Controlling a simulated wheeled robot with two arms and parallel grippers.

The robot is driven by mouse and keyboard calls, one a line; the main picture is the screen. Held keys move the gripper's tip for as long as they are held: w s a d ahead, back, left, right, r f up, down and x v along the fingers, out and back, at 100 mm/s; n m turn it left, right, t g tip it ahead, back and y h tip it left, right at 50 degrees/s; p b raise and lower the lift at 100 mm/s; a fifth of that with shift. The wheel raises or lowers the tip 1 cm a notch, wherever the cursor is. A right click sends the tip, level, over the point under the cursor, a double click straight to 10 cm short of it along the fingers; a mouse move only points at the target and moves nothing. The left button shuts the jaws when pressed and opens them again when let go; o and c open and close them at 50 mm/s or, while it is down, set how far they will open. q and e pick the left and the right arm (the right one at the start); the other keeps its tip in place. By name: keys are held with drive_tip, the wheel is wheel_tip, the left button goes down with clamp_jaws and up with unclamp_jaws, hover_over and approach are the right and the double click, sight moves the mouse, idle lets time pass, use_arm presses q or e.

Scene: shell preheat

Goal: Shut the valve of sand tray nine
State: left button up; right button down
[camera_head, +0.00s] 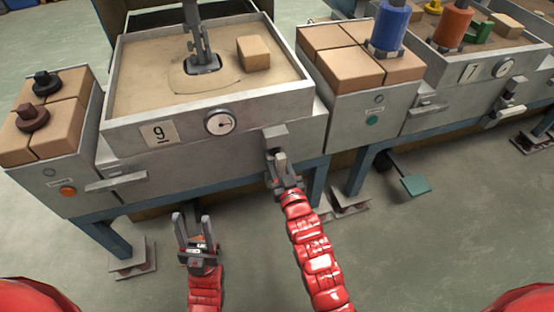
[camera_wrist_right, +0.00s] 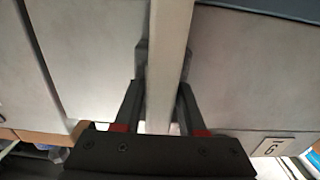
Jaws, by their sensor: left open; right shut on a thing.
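Sand tray nine (camera_head: 206,130) has a plate marked 9 (camera_head: 158,134) on its front wall, beside a round dial (camera_head: 220,122). Its valve (camera_head: 274,134) sticks out at the right end of the front. My right gripper (camera_head: 282,168) is shut on the valve's handle; in the right wrist view the handle is a pale bar (camera_wrist_right: 168,60) between both fingers (camera_wrist_right: 158,105). The fingers hide part of the handle in the head view. My left gripper (camera_head: 193,218) is open and empty, low in front of the tray.
A block (camera_head: 253,53) and a grey tool (camera_head: 198,45) stand in the sand. Side stands hold boxes, with an orange button (camera_head: 67,191) left and a green one (camera_head: 372,120) right. Tray seven (camera_head: 440,92) stands further right, with a teal pedal (camera_head: 415,185) nearby.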

idle(0.9)
drive_tip(key=shift+w+d+f+m+b, duration=0.1)
drive_tip(key=shift+d+f+m+b, duration=0.15)
drive_tip(key=shift+m, duration=2.7)
drive_tip(key=shift+w+d+f+m+b, duration=0.1)
drive_tip(key=shift+d+f+m+b, duration=0.25)
drive_tip(key=shift+m, duration=2.65)
drive_tip(key=shift+d+f+m+b, duration=0.15)
drive_tip(key=shift+m+b, duration=0.2)
drive_tip(key=shift+m, duration=2.6)
drive_tip(key=c, duration=0.6)
unclamp_jaws()
drive_tip(key=shift+c, duration=0.2)
